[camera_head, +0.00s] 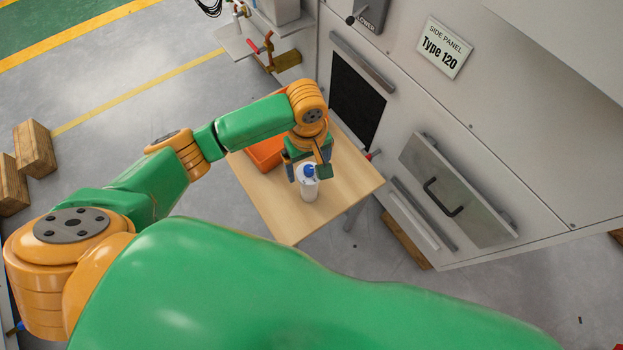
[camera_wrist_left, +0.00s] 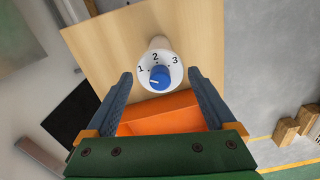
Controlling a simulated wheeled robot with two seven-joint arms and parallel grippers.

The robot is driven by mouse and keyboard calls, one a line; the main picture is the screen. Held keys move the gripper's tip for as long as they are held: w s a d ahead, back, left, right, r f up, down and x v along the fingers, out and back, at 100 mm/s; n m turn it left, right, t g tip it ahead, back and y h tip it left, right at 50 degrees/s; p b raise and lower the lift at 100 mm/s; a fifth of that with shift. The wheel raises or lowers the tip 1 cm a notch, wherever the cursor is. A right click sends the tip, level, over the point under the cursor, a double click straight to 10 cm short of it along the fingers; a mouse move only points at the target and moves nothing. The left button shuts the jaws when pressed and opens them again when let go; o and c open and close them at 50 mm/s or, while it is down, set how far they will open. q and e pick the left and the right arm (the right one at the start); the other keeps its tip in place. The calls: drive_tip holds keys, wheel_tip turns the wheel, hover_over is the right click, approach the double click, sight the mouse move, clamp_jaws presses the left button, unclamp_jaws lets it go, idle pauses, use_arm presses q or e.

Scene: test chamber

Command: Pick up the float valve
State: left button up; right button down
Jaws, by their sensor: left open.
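The float valve appears to be the white cylinder with a blue knob (camera_head: 308,184), standing on the wooden table (camera_head: 347,184). In the left wrist view its white dial, marked 1, 2 and 3, surrounds the blue knob (camera_wrist_left: 160,78). My left gripper (camera_head: 308,170) is at the top of the valve. In the left wrist view the two fingers of this gripper (camera_wrist_left: 160,76) are spread apart, with the dial between their tips and a gap on each side. My right gripper is not in view.
An orange bin (camera_head: 266,153) sits on the table beside the valve, partly behind my left arm. A grey cabinet (camera_head: 450,130) with a drawer handle stands along the table's right side. Wooden blocks (camera_head: 34,148) lie on the floor at far left.

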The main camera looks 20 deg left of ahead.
use_arm(q)
drive_tip(key=f, duration=0.4)
drive_tip(key=f+b, duration=0.1)
drive_tip(key=f, duration=0.1)
drive_tip(key=shift+s+d+f, duration=0.15)
drive_tip(key=shift+s+f, duration=0.05)
drive_tip(key=shift+s, duration=0.1)
clamp_jaws()
